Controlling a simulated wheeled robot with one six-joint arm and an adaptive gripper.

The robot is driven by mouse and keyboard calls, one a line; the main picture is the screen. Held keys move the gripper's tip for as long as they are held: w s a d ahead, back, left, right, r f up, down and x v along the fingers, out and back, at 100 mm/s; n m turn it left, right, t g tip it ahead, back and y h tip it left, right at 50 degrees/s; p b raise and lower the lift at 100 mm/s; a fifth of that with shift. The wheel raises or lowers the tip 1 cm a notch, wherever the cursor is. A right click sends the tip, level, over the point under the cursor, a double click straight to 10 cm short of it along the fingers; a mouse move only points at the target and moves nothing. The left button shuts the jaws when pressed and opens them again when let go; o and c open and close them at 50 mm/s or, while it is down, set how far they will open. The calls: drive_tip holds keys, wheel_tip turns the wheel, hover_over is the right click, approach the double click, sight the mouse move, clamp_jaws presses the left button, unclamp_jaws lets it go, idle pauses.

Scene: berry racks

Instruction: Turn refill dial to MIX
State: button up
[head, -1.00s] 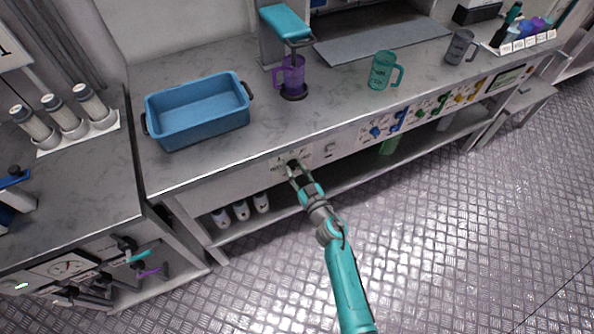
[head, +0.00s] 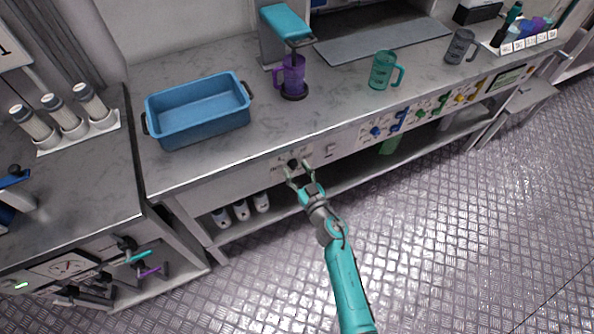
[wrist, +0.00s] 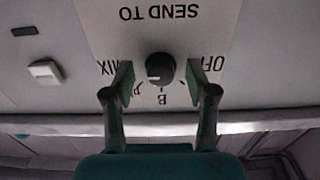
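A round black dial (wrist: 160,69) sits on a pale front panel (wrist: 130,28) with the upside-down words SEND TO. Around it I read OFF on the right, B below, an A partly hidden at lower left, and MIX on the left, partly behind a finger. A short pale mark shows on the dial's lower left; I cannot tell exactly which label it points to. The dial also shows in the head view (head: 293,163), below the counter edge. My gripper (wrist: 160,84) is open, with one finger on each side of the dial and a gap on both sides.
A small white switch (wrist: 45,71) is on the panel beside the dial. On the counter above stand a blue bin (head: 197,112), a purple mug (head: 291,74) under a dispenser (head: 285,22), and a teal mug (head: 382,70). Several white bottles (head: 241,210) stand on the shelf below.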

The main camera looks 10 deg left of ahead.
drive_tip(key=v, duration=1.2)
idle(0.5)
drive_tip(key=s+d+m+t+h, duration=0.1)
drive_tip(key=s+d, duration=0.3)
drive_tip(key=s, duration=0.2)
drive_tip(key=s+d+m+h, duration=0.1)
drive_tip(key=s+d, duration=0.2)
drive_tip(key=s, duration=0.3)
drive_tip(key=s+d+r+m+h, duration=0.1)
drive_tip(key=s+d+r, duration=0.3)
drive_tip(key=s, duration=0.5)
drive_tip(key=s+d+r+m+h, duration=0.2)
drive_tip(key=s+d+r+h, duration=0.2)
drive_tip(key=s, duration=0.5)
drive_tip(key=s+d+r+m+g+h, duration=0.1)
drive_tip(key=s+d+r+h, duration=0.2)
drive_tip(key=s+r, duration=0.4)
drive_tip(key=s+d, duration=0.1)
drive_tip(key=s, duration=0.1)
drive_tip(key=shift+s+d+r+m, duration=0.25)
drive_tip(key=shift+s+r+m, duration=0.05)
drive_tip(key=shift+m, duration=0.1)
